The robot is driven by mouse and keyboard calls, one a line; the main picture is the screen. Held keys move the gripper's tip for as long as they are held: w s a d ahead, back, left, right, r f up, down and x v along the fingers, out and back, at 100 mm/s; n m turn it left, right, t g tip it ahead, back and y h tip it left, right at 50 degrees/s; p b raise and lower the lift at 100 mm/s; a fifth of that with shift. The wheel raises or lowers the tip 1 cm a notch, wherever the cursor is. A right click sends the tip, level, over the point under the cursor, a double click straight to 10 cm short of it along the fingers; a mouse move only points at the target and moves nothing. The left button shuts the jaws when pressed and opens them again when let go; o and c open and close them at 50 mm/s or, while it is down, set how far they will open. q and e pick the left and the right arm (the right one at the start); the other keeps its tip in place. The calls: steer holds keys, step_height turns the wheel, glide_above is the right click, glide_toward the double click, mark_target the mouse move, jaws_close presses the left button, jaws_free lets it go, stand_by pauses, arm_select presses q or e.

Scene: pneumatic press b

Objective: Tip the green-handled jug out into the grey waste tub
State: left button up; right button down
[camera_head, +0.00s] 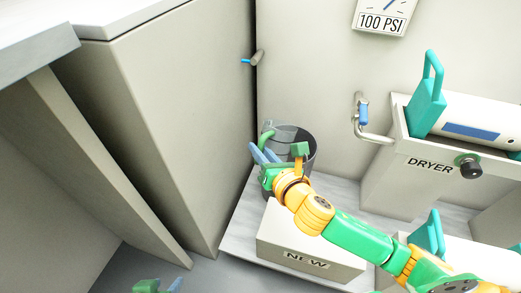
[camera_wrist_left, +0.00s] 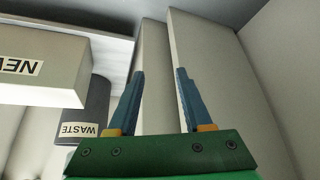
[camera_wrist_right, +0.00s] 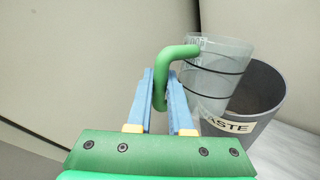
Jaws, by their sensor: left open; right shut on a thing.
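The clear jug (camera_wrist_right: 215,80) has dark rings and a green handle (camera_wrist_right: 178,52). My right gripper (camera_wrist_right: 161,80) is shut on this handle. The jug is at the mouth of the grey waste tub (camera_wrist_right: 262,105), partly overlapping its rim in the right wrist view. In the head view the jug (camera_head: 284,132) shows against the tub (camera_head: 308,146), behind my right gripper (camera_head: 261,158). It looks somewhat tilted; its contents cannot be made out. My left gripper (camera_wrist_left: 158,72) is open and empty, low and away from the tub; its tip shows at the head view's bottom edge (camera_head: 158,287).
A white box marked NEW (camera_head: 308,250) stands in front of the tub, under my right arm. The DRYER unit (camera_head: 405,165) with a teal-handled part is to the right. Tall grey panels (camera_head: 165,110) stand close on the left. A gauge (camera_head: 382,15) hangs on the wall.

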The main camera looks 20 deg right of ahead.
steer(key=shift+f+b, duration=0.4)
steer(key=shift+a+f+n+t+b, duration=0.1)
steer(key=shift+f+n+t+b, duration=0.25)
steer(key=shift+b, duration=0.15)
arm_select(q)
steer(key=w+d+r+t+h, duration=0.2)
steer(key=w+d+r+t, duration=0.1)
steer(key=w+r+t, duration=0.5)
arm_select(e)
steer(key=shift+s+a+r, duration=0.1)
steer(key=shift+s+a, duration=0.2)
arm_select(q)
steer(key=s+a+f+g+y+p, duration=0.2)
steer(key=s+f+g, duration=0.5)
steer(key=shift+s+a+f+g, duration=0.25)
steer(key=shift+a+f+g, duration=0.15)
arm_select(e)
steer(key=s+a+r+n+t, duration=0.2)
steer(key=s+a+r+n, duration=0.1)
steer(key=s+a, duration=0.5)
steer(key=shift+a, duration=0.7)
steer(key=shift+s, duration=0.1)
